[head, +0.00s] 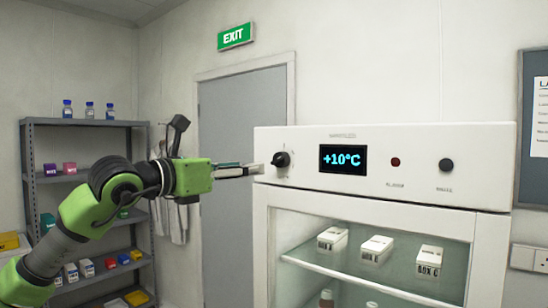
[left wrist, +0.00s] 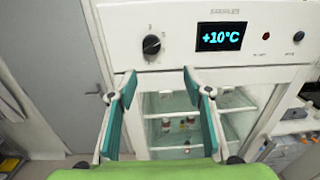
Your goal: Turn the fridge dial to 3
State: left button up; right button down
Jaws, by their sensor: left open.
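The white fridge (head: 381,136) has a black dial (head: 281,159) at the left of its top panel, with a display (head: 342,159) reading +10°C beside it. In the left wrist view the dial (left wrist: 151,44) is a round black knob with a pale pointer mark; its scale numbers are too small to read. My left gripper (head: 250,170) is just left of the dial in the head view, apart from it. In the left wrist view its two teal fingers (left wrist: 158,80) are spread and empty, below the dial. My right gripper is not in view.
A red lamp (head: 395,162) and a second black knob (head: 446,165) sit right of the display. White boxes (head: 377,249) stand behind the fridge's glass door. A grey shelf rack (head: 84,122) with bottles and boxes stands left, beside a grey door (head: 243,115).

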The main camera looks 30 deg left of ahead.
aim_at(276, 161)
pick_arm(q)
jog(key=shift+y, duration=0.3)
jog(key=w+p, duration=0.2)
jog(key=w, duration=0.2)
jog(key=w+p, duration=0.3)
jog(key=w, duration=0.1)
jog(key=w+r+p, duration=0.1)
jog(key=w+p, duration=0.2)
jog(key=w, duration=0.1)
jog(key=shift+w+a, duration=0.1)
jog(key=shift+w, duration=0.05)
jog(key=shift+w+f+p, duration=0.2)
jog(key=shift+w+p, duration=0.35)
jog(key=shift+w, duration=0.1)
jog(key=c, duration=1.1)
